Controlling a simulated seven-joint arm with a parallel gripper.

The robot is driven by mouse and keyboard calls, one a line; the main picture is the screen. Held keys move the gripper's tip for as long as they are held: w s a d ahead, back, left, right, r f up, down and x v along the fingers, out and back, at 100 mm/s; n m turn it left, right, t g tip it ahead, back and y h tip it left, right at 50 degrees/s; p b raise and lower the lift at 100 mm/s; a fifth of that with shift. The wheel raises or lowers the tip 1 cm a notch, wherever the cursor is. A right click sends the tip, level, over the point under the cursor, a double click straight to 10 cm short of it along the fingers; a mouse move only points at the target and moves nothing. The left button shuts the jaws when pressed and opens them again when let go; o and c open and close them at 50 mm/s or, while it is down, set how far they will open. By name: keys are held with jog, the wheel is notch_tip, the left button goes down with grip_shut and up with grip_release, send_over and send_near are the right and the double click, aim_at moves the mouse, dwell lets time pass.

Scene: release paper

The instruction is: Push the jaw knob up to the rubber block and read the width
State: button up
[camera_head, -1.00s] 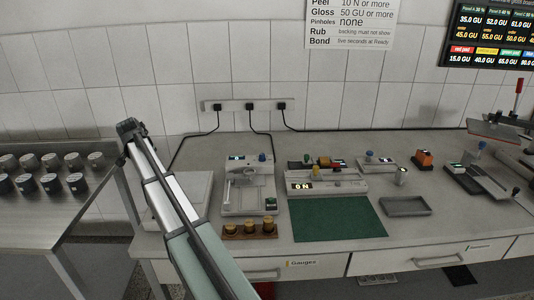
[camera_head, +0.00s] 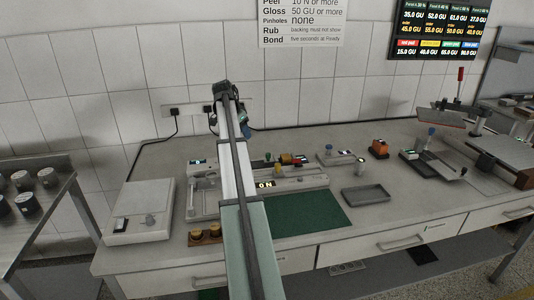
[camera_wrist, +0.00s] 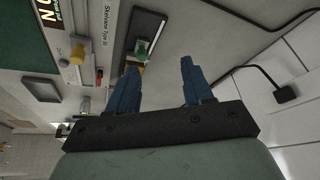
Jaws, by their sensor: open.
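My gripper (camera_wrist: 157,78) shows in the wrist view as two blue fingers, spread apart with nothing held. Beyond the fingers is a dark instrument with a green knob (camera_wrist: 142,50); that green knob also shows behind the arm's right side in the head view (camera_head: 267,157). A pale instrument with a yellow knob (camera_wrist: 77,54) lies to the left in the wrist view; its yellow knob is also in the head view (camera_head: 278,169). I cannot tell which knob is the jaw knob. I cannot make out the rubber block. My arm hides part of the bench.
A green mat (camera_head: 310,214) lies in front of the pale instrument. A grey tray (camera_head: 365,195) is to its right, an orange device (camera_head: 379,148) farther back. A white scale (camera_head: 140,210) stands at left. Wall cables (camera_wrist: 270,75) run beside the gripper.

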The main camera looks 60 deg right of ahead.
aim_at(268, 154)
jog(key=s+d, duration=0.4)
jog(key=s, duration=0.1)
jog(key=shift+m+g, duration=0.3)
jog(key=shift+m, duration=0.1)
jog(key=x, duration=1.3)
jog(key=shift+a, duration=0.3)
grip_shut()
